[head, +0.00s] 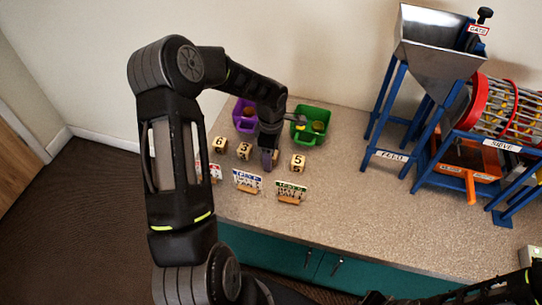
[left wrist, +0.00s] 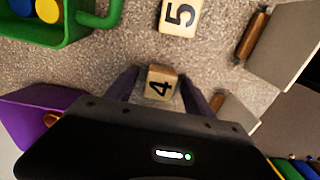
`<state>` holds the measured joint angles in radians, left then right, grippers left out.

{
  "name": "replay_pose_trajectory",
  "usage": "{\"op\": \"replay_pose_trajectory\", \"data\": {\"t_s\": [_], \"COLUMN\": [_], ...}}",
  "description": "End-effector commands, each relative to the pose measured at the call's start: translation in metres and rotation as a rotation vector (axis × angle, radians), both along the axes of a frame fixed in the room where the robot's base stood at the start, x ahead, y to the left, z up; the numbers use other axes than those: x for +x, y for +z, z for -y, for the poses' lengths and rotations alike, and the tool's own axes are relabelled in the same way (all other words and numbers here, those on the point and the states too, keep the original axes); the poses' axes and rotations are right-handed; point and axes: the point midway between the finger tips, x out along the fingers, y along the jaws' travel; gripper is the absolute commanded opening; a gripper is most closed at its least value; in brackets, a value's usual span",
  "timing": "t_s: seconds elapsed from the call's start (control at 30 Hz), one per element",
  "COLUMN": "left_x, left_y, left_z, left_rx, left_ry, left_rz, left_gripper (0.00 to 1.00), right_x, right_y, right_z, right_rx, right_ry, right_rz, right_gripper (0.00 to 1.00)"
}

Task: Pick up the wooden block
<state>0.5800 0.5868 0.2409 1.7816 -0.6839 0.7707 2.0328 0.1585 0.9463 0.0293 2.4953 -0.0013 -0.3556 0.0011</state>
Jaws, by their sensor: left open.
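Several wooden number blocks stand in a row on the speckled counter. In the head view they are block 6 (head: 220,145), block 3 (head: 244,151), block 4 (head: 276,158), partly hidden by my gripper, and block 5 (head: 298,163). My left gripper (head: 269,159) points down at block 4. In the left wrist view block 4 (left wrist: 161,83) sits between the two open fingers of my left gripper (left wrist: 159,90), with block 5 (left wrist: 181,16) beyond it. I cannot tell whether a finger touches block 4. My right gripper is out of view.
A purple bin (head: 244,118) and a green bin (head: 311,126) stand behind the blocks. Label cards (head: 248,181) in wooden holders stand in front. A blue-framed hopper (head: 432,45) and a sieve machine (head: 497,105) fill the right side. The counter's middle is clear.

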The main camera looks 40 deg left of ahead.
Motion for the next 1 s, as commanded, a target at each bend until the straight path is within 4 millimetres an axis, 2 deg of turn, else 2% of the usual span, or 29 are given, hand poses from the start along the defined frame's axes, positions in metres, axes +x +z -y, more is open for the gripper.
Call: {"op": "replay_pose_trajectory", "data": {"t_s": [0.47, 1.0], "left_x": [0.0001, 0.0], "left_y": [0.0003, 0.0004], "left_z": [0.0, 0.0], "left_rx": [0.0, 0.0], "left_ry": [0.001, 0.001], "left_rz": [0.0, 0.0], "left_gripper": [0.62, 0.18], "right_x": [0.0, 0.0], "right_y": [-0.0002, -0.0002], "right_z": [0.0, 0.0], "right_rx": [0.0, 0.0], "right_ry": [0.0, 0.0], "right_rz": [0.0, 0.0], "right_gripper": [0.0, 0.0]}}
